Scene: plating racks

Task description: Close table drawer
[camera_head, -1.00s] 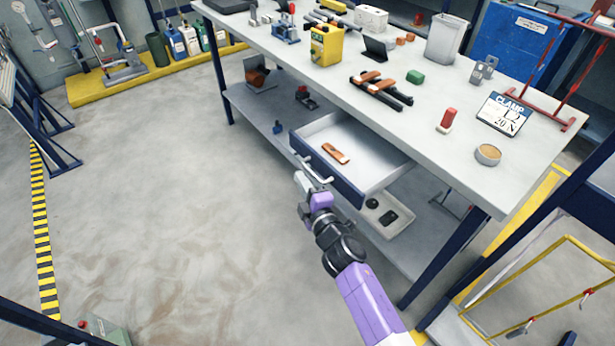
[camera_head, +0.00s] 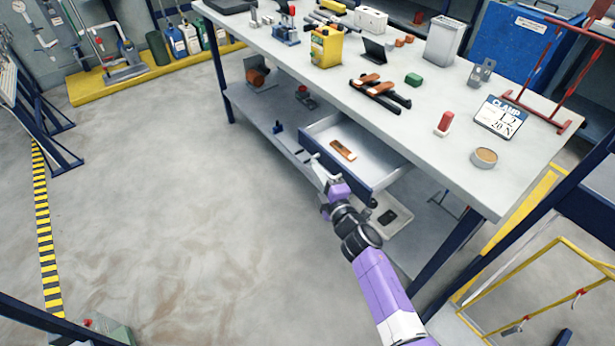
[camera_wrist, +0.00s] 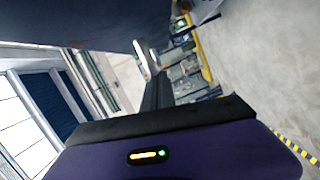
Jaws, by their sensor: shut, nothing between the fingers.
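The table drawer (camera_head: 372,157) is partly open under the grey worktop (camera_head: 440,140). Its dark blue front faces my arm, and a brown-orange object (camera_head: 343,150) lies inside. My gripper (camera_head: 322,172) is shut and empty, right at the drawer front by its pale handle (camera_head: 311,160). The overlap hides whether the fingers press on the handle or on the panel. In the wrist view, a dark panel fills the upper left, close to my fingers (camera_wrist: 158,90).
A lower shelf with a tray (camera_head: 392,220) lies below the drawer. The floor (camera_head: 180,200) at left is clear.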

